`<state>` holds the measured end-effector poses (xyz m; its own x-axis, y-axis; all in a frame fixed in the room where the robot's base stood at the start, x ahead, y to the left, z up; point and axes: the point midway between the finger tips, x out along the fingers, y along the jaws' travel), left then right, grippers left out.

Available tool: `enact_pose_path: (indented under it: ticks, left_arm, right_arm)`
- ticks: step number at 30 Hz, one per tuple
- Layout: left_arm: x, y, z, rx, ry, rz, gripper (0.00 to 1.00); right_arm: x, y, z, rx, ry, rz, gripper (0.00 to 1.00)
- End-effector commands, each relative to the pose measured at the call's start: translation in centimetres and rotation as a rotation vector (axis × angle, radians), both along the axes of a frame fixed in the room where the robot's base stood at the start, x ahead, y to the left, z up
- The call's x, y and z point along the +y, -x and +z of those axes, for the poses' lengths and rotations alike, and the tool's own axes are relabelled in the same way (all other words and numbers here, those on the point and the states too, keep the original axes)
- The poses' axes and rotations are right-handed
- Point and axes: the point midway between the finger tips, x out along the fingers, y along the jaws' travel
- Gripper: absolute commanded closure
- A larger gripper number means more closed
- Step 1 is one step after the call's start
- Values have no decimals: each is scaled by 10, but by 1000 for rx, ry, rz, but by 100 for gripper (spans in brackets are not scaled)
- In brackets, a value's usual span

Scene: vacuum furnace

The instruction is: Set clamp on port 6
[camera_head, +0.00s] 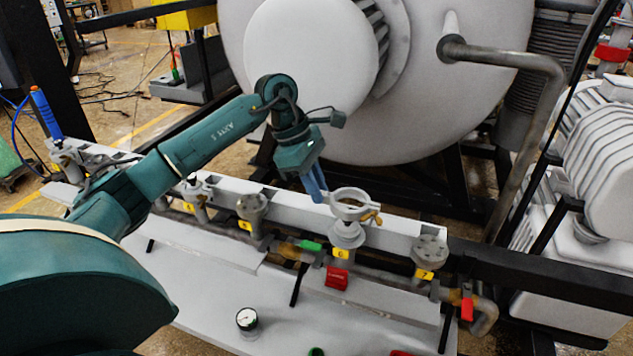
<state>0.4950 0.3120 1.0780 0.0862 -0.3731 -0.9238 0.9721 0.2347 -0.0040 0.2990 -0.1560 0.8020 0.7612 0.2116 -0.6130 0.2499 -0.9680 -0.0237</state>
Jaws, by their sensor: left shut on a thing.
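My left gripper (320,195) reaches in from the left, its blue fingers pointing down. It is shut on the rim of a grey ring clamp (350,197) with a brass wing nut on its right side. The clamp is open in the middle and lies roughly level over a flanged port (346,237) with a yellow tag (341,253). The tag's number is too small to read. I cannot tell whether the clamp touches the port or hovers just above it. My right gripper is not in view.
Capped ports with yellow tags stand on both sides, at left (252,208) and right (430,251). The large round vessel (420,110) rises behind. A pressure gauge (247,319) sits on the front panel.

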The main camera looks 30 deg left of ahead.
Motion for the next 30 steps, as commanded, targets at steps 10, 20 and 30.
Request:
enact_pose_path:
  ticks: [10, 20, 30]
  left_arm:
    - [0, 0, -19, 0, 1, 0, 100]
    - [0, 0, -36, -1, 1, 1, 100]
    - [0, 0, -53, -1, 1, 1, 100]
  right_arm:
    - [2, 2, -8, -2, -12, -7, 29]
    - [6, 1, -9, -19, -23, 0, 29]
    - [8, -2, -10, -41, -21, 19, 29]
